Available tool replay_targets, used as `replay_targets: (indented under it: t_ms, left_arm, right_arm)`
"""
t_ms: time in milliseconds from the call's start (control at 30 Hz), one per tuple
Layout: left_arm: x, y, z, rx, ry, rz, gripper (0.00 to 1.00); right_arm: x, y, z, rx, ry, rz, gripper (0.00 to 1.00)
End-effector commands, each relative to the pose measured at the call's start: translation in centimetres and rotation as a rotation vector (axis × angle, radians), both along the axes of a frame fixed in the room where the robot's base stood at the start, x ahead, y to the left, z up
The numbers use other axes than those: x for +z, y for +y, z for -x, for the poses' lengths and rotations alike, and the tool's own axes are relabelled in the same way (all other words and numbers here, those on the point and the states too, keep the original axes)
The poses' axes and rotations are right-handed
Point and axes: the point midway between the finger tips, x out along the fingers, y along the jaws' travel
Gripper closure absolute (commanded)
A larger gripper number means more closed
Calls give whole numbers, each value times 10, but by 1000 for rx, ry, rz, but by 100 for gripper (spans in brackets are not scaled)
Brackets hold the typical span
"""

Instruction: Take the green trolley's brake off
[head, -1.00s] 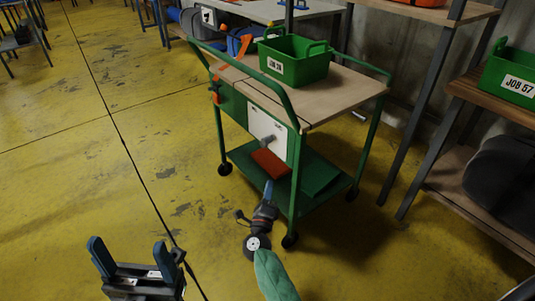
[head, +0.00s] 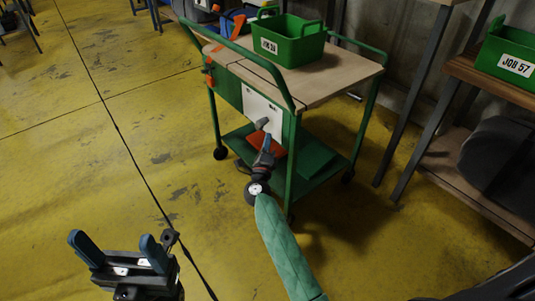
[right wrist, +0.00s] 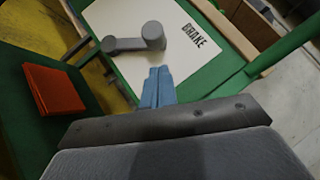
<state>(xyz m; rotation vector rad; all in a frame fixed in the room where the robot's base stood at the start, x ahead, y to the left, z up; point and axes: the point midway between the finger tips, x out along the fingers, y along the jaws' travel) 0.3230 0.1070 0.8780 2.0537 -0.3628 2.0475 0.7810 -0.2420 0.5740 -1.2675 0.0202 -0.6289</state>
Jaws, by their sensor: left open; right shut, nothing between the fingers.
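The green trolley (head: 292,157) stands in the middle of the head view, with a wooden top and a white panel (head: 262,106) on its near end. The panel also shows in the right wrist view (right wrist: 185,62), marked BRAKE. A grey brake lever (right wrist: 130,42) on it lies roughly sideways in that view; it shows small in the head view (head: 263,124). My right gripper (head: 267,141) is shut and empty, its blue fingertips (right wrist: 159,72) just below the lever's right end in the wrist view. Contact cannot be told. My left gripper (head: 117,246) is open and empty over the floor.
A green bin (head: 288,45) stands on the trolley top. A red-orange object (right wrist: 53,88) lies on the lower shelf. An orange item (head: 208,75) hangs at the trolley's left edge. A shelf with another green bin (head: 508,50) stands at right. The yellow floor at left is clear.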

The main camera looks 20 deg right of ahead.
Motion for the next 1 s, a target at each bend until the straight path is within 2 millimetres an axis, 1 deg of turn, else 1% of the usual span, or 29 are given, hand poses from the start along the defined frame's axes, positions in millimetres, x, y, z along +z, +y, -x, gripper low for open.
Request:
replay_targets:
  t_ms: [100, 300, 833, 1000]
  left_arm:
    - [-3, -1, -1, -3, 3, 1, 28]
    - [-4, -2, -3, -6, 5, 2, 28]
    - [-1, -2, -3, -6, 5, 6, 28]
    - [0, -3, -6, -4, 21, -1, 28]
  right_arm:
    - [7, 5, -12, 0, -2, -1, 100]
    - [12, 8, -21, 1, -1, -2, 100]
    - [13, 9, -22, 0, 1, 0, 100]
    - [14, 8, -22, 0, 5, 1, 100]
